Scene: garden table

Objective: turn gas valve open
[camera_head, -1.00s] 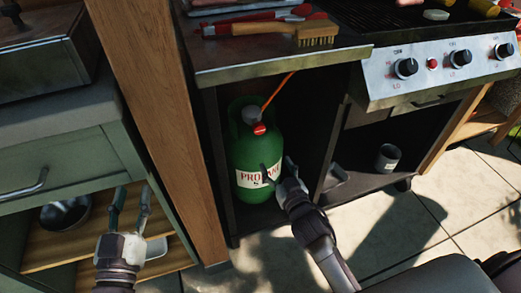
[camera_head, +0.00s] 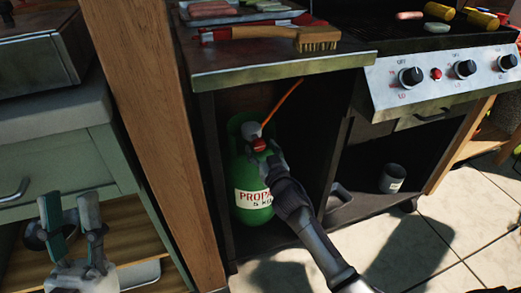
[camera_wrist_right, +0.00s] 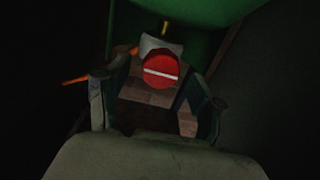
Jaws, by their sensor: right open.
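The green propane bottle (camera_head: 250,185) stands upright in the open cabinet below the grill counter. Its round red valve knob (camera_head: 259,145) sits at the top, beside a grey fitting with an orange hose (camera_head: 283,103). My right gripper (camera_head: 267,156) is at the knob and partly covers the bottle's upper right side. In the right wrist view the red knob (camera_wrist_right: 162,70) shows a pale line, nearly level, and lies between the open fingers of my right gripper (camera_wrist_right: 157,92). Contact cannot be told. My left gripper (camera_head: 69,198) is open and empty at lower left.
A wooden post (camera_head: 150,130) stands left of the cabinet, and a green drawer unit (camera_head: 60,160) is beyond it. The counter edge (camera_head: 280,72) overhangs the bottle. A dark cup (camera_head: 392,178) stands in the right compartment. Grill knobs (camera_head: 411,76) are at upper right.

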